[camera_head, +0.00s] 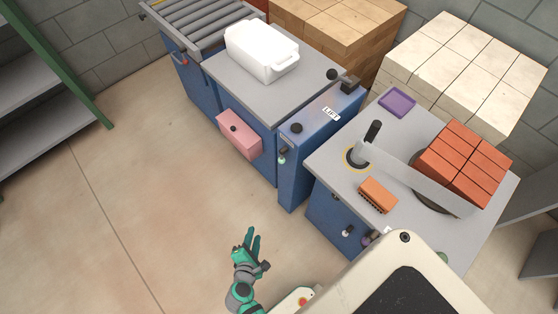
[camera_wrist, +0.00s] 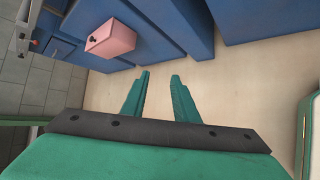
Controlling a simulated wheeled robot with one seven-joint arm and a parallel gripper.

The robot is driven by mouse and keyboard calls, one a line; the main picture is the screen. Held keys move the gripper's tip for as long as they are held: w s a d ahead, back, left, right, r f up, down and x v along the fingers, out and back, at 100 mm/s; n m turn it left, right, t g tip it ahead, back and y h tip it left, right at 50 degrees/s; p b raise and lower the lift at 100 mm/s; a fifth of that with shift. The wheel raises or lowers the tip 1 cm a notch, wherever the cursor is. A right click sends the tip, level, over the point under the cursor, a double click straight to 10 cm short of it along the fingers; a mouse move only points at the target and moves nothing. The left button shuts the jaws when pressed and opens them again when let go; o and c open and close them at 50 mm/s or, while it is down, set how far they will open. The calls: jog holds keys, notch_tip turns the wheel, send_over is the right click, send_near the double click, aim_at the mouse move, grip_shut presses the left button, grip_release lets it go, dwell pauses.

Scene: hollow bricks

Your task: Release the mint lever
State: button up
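My gripper (camera_head: 247,240) is teal, over the bare floor in front of the blue machines. In the wrist view my gripper (camera_wrist: 160,76) has its two fingers apart with only floor between them, so it is open and empty. A small mint-coloured piece (camera_head: 282,160) shows low on the front left of the blue lift post (camera_head: 305,155), below a black knob (camera_head: 297,128). Another small green piece (camera_head: 443,257) shows at the near edge of the right table, partly hidden by my body. Which one is the mint lever I cannot tell. My gripper touches neither.
A pink box (camera_head: 238,134) with a black knob sticks out of the blue cabinet; it also shows in the wrist view (camera_wrist: 110,39). The grey-topped table (camera_head: 325,160) holds red bricks (camera_head: 463,160), an orange brick (camera_head: 377,195) and a purple tray (camera_head: 397,102). Floor at left is clear.

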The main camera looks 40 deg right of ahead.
jog(key=w+d+r+n+g+h, duration=0.1)
jog(key=w+d+r+n+h, duration=0.35)
jog(key=w+d, duration=0.35)
jog(key=n+g+h, duration=0.1)
jog(key=g+h, duration=0.1)
jog(key=h, duration=0.4)
send_near(281, 158)
jog(key=shift+y, duration=0.25)
jog(key=x, duration=0.8)
jog(key=shift+w+d+r, duration=0.1)
jog(key=shift+d, duration=0.2)
jog(key=shift+w, duration=0.1)
jog(key=shift+c, duration=0.7)
grip_shut()
